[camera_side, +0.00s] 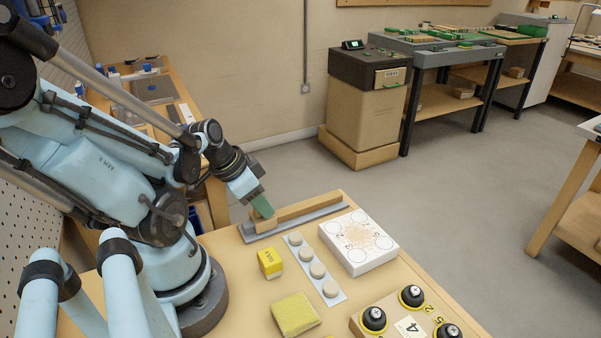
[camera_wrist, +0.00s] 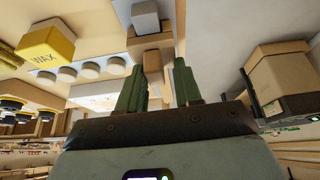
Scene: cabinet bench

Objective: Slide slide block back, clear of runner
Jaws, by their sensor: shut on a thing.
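In the side view, the runner (camera_side: 310,210) is a long wooden bar on a grey base strip (camera_side: 330,211) at the far edge of the bench. My gripper (camera_side: 262,207), with green fingers, reaches down at the bar's left end, on a small wooden slide block (camera_side: 264,224). The fingers hide part of the block. In the wrist view, the two green fingers of my gripper (camera_wrist: 160,68) stand on either side of the wooden slide block (camera_wrist: 153,60). A grey piece (camera_wrist: 145,17) shows beyond it; I cannot tell what it is.
A yellow wax block (camera_side: 270,262) stands in front of the runner. Beside it lie a strip of round pale pads (camera_side: 316,270) and a white box (camera_side: 358,242). A yellow-green pad (camera_side: 295,314) and a board with black knobs (camera_side: 411,297) are nearer. Some bare bench lies between.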

